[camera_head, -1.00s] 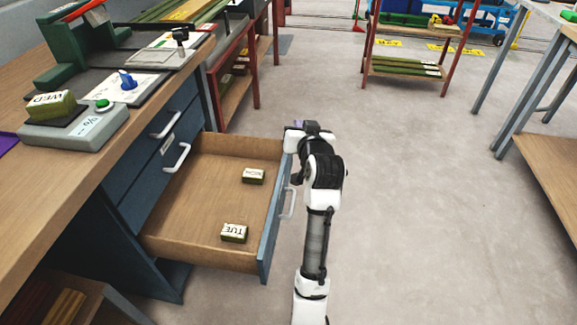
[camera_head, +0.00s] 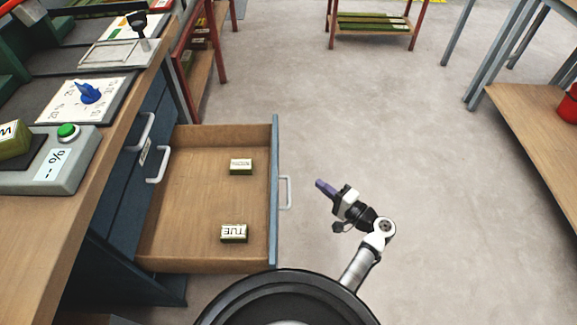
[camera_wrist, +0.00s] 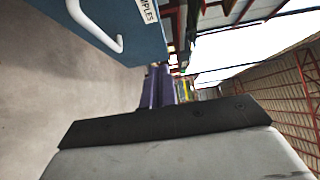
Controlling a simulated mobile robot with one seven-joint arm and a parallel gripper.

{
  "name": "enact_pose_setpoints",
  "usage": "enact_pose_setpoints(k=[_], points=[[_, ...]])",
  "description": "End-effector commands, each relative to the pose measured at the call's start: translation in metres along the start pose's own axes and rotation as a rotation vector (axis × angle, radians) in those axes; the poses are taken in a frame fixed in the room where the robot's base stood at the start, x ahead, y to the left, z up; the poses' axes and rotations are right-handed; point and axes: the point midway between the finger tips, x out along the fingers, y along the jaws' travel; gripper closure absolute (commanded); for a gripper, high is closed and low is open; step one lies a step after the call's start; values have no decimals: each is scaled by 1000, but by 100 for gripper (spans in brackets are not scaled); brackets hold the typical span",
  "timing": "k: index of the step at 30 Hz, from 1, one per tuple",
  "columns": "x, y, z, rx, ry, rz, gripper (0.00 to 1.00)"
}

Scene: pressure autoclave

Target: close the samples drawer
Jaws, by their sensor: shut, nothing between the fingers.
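The samples drawer (camera_head: 205,192) is pulled far out of the blue bench cabinet. Its blue front panel (camera_head: 274,190) has a white handle (camera_head: 286,192) facing right. Two small labelled sample blocks lie inside, one at the back (camera_head: 241,166) and one marked TUE (camera_head: 234,233) nearer me. My gripper (camera_head: 322,186) is to the right of the drawer handle, apart from it, with its purple fingers pointing left toward the front. It is shut and empty. In the wrist view the purple fingers (camera_wrist: 158,88) show beyond the mount, and the drawer front with the SAMPLES label (camera_wrist: 147,10) is at upper left.
Two closed drawers with white handles (camera_head: 146,131) are in the cabinet left of the open one. The bench top holds a green-button scale (camera_head: 68,132) and a blue-knob panel (camera_head: 88,92). The floor (camera_head: 420,150) right of the drawer is clear. A wooden-shelf bench (camera_head: 535,130) stands far right.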

Motion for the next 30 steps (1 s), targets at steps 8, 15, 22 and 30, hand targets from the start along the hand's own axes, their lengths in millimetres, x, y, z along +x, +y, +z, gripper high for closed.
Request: enact_pose_setpoints(k=[8,15,22,30], points=[[41,0,1,0,-5,0,100],[94,1,0,0,-4,0,100],[119,-2,21,2,-2,1,100],[127,0,29,-1,0,1,100]])
